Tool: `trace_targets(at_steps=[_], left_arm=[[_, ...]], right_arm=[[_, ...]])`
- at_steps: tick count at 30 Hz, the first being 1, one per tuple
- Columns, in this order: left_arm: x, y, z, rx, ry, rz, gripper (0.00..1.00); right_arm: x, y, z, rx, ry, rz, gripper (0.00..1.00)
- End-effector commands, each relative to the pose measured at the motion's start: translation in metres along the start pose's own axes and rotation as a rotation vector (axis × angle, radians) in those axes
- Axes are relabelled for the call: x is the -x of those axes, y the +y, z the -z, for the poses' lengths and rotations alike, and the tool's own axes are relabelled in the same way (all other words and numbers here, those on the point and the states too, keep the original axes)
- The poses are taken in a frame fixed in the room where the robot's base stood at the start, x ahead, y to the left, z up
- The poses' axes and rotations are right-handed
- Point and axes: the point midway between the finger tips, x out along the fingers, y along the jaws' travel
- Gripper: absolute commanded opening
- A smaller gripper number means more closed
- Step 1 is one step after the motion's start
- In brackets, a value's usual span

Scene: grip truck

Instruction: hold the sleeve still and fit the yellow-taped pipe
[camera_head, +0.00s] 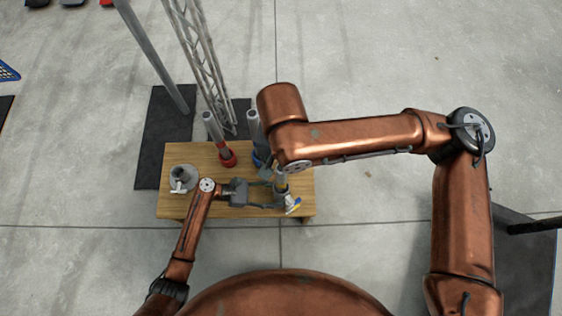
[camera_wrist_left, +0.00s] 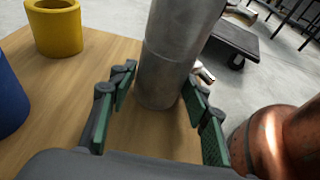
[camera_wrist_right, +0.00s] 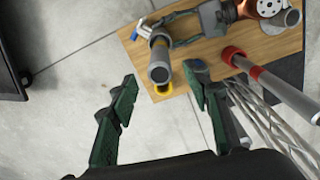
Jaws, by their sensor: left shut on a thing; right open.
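My left gripper (camera_wrist_left: 150,95) is shut around a grey metal cylinder (camera_wrist_left: 165,85), which stands upright on the table; a seam crosses it between the fingers. In the right wrist view a grey pipe (camera_wrist_right: 160,62) rises from a wider grey collar, its open dark end toward the camera; it seems to stand in the sleeve. In the head view the sleeve (camera_head: 281,189) is partly hidden by my right arm. A yellow holder (camera_wrist_left: 55,28) stands empty.
A pipe in a red holder (camera_head: 228,158) and another in a blue holder (camera_head: 260,159) stand on the wooden table (camera_head: 170,207). A grey flanged part (camera_head: 183,176) is at the left end. A lattice truss (camera_head: 205,65) and a post (camera_head: 150,55) rise behind.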

Motion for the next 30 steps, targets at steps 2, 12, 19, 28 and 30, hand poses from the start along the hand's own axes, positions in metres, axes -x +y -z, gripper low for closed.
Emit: trace_targets(at_steps=[2, 12, 19, 28, 30], left_arm=[[0.000, 0.001, -0.003, -0.002, -0.004, -0.001, 0.30], [0.000, 0.001, -0.002, -0.002, -0.003, -0.001, 0.55], [0.000, 0.000, -0.001, -0.001, -0.001, 0.000, 0.64], [0.009, 0.001, 0.000, 0.000, 0.001, -0.002, 0.64], [0.019, 0.001, 0.001, 0.000, 0.003, -0.003, 0.64]], right_arm=[[0.000, 0.000, 0.000, 0.000, 0.000, 0.000, 0.44], [0.000, 0.000, 0.000, 0.000, 0.001, 0.000, 0.44], [0.000, 0.000, 0.000, 0.000, 0.001, 0.000, 0.44], [0.000, 0.000, 0.000, 0.000, 0.000, 0.000, 0.44], [0.000, 0.000, 0.000, 0.000, 0.001, 0.000, 0.44]])
